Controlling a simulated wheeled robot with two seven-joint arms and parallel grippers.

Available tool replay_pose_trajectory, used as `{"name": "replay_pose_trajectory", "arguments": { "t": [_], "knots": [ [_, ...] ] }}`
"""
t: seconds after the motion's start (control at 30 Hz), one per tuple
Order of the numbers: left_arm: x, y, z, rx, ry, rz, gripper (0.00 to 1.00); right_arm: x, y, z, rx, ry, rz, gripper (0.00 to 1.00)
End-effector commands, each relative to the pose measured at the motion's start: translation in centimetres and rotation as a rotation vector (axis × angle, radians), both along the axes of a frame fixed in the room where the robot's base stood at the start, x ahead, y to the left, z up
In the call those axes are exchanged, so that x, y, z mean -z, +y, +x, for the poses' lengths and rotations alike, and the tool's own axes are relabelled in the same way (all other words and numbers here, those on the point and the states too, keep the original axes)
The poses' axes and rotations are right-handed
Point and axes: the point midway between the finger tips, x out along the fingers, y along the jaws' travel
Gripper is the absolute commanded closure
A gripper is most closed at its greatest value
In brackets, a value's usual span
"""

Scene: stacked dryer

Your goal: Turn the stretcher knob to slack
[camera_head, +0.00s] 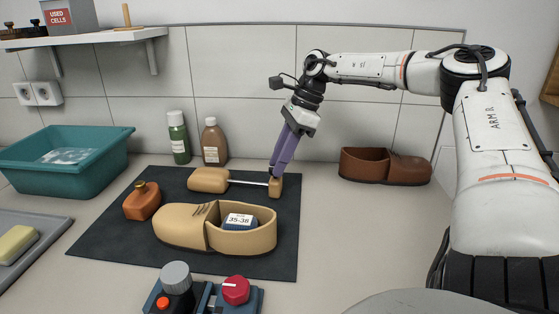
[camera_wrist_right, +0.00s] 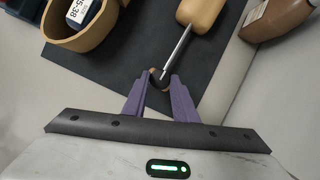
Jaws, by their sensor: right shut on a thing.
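A shoe stretcher lies on the dark mat (camera_head: 120,235), with a tan wooden toe block (camera_head: 208,180), a metal rod (camera_head: 247,183) and a small wooden end piece (camera_head: 275,188). My right gripper (camera_head: 274,176) reaches down with its purple fingers shut on this end piece. In the right wrist view, the fingertips (camera_wrist_right: 159,80) sit on either side of the rod's end, where a small round knob (camera_wrist_right: 157,79) shows partly. The rod runs up to the toe block (camera_wrist_right: 201,14). No slack marking is readable. My left gripper is not in view.
An orange bottle (camera_head: 142,201) is left, two bottles (camera_head: 179,138) behind. A control box with a red knob (camera_head: 236,290) is at the front. A brown shoe (camera_head: 408,168) stands right.

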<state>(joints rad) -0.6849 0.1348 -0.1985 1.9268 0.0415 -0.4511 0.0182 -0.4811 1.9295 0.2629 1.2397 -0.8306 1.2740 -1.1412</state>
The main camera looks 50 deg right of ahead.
Motion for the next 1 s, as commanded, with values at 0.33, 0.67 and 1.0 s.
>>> {"name": "replay_pose_trajectory", "arguments": {
  "t": [0.33, 0.67, 1.0],
  "knots": [
    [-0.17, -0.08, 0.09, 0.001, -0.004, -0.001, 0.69, -0.03, -0.02, 0.02, -0.019, 0.0, -0.001, 0.97],
    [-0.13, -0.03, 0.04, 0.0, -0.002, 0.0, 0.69, -0.02, -0.02, 0.01, -0.018, 0.001, -0.001, 0.56],
    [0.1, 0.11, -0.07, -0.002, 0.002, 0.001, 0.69, -0.63, -0.21, -0.11, -0.018, -0.001, -0.002, 0.56]
  ]
}}
